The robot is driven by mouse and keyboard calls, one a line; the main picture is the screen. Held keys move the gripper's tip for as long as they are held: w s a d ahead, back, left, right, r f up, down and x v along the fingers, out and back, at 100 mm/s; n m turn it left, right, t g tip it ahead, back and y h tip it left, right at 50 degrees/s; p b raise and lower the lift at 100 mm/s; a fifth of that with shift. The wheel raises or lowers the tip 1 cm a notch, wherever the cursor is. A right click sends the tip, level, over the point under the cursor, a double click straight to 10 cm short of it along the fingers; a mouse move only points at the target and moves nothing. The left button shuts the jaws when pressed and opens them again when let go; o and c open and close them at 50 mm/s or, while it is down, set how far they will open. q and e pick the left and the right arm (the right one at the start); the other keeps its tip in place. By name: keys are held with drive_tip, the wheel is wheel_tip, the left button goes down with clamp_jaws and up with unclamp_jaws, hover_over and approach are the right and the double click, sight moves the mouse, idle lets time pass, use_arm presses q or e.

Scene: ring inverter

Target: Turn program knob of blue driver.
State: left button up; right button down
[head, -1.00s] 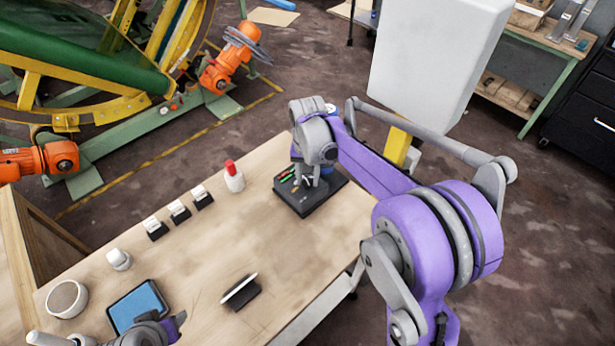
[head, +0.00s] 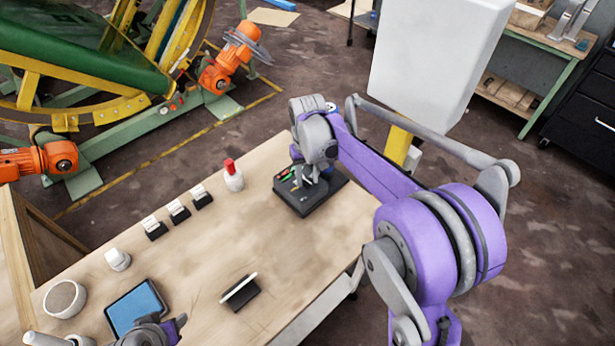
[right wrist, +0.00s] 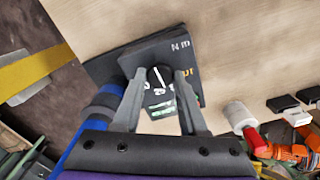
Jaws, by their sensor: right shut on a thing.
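A dark box (head: 298,204) with small coloured marks sits at the far right end of the table. In the right wrist view the box (right wrist: 187,62) shows white and orange lettering and a round black knob (right wrist: 158,78) with a white line. My right gripper (head: 308,178) is over the box, pointing down. In the right wrist view its fingers (right wrist: 159,88) are on both sides of the knob, shut on it. My left gripper (head: 172,330) is at the lower left, by a blue-screened tablet (head: 137,305); its jaw opening is unclear.
A blue cylinder (right wrist: 97,112) stands close beside the box. A white bottle with a red cap (head: 233,176), several small black-and-white blocks (head: 178,212) and a dark stand (head: 241,292) are on the table (head: 285,262).

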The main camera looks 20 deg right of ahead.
sight(308, 181)
drive_tip(key=shift+n, duration=1.3)
drive_tip(key=shift+c, duration=2.3)
unclamp_jaws()
drive_tip(key=shift+r, duration=0.1)
wheel_tip(308, 181, up, 11)
